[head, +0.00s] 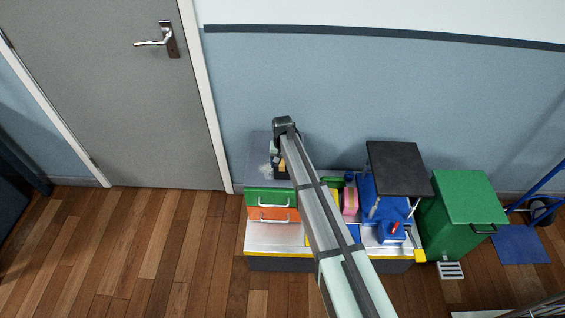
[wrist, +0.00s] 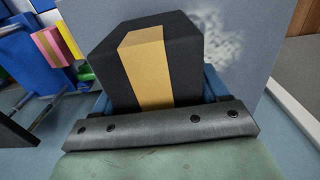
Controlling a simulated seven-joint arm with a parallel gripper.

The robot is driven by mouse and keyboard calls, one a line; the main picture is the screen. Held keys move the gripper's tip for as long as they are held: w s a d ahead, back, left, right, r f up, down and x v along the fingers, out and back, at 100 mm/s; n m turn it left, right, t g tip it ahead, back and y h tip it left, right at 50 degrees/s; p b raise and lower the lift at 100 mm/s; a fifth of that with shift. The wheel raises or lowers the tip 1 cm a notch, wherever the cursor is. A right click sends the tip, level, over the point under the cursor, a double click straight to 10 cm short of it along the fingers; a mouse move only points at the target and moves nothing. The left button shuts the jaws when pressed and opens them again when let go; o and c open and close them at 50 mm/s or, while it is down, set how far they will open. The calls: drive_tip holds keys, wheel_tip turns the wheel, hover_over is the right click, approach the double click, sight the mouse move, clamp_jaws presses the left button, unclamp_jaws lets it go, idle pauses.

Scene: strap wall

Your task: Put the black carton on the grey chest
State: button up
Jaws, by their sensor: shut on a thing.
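The black carton (wrist: 190,60) has a tan stripe over its top and side. It fills the middle of the wrist view, held at my gripper (wrist: 155,105). In the head view the carton (head: 282,175) shows only in part beside my arm, which hides the rest. My gripper (head: 276,158) is shut on it, over the grey chest top. The grey chest (head: 258,150) has a flat top with a white scuffed patch; its top also shows behind the carton in the wrist view (wrist: 238,75). I cannot tell whether the carton touches the top.
Green and orange drawers (head: 271,206) with handles sit at the chest's front, on a silver, yellow-edged platform (head: 270,238). To the right are blue and pink items, a black-topped stool (head: 398,168) and a green bin (head: 464,200). A door (head: 120,90) is at left; the floor before it is clear.

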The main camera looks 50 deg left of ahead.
drive_tip(key=o, duration=1.4)
drive_tip(key=shift+r, duration=0.1)
wheel_tip(320, 180, up, 12)
drive_tip(key=shift+r, duration=0.1)
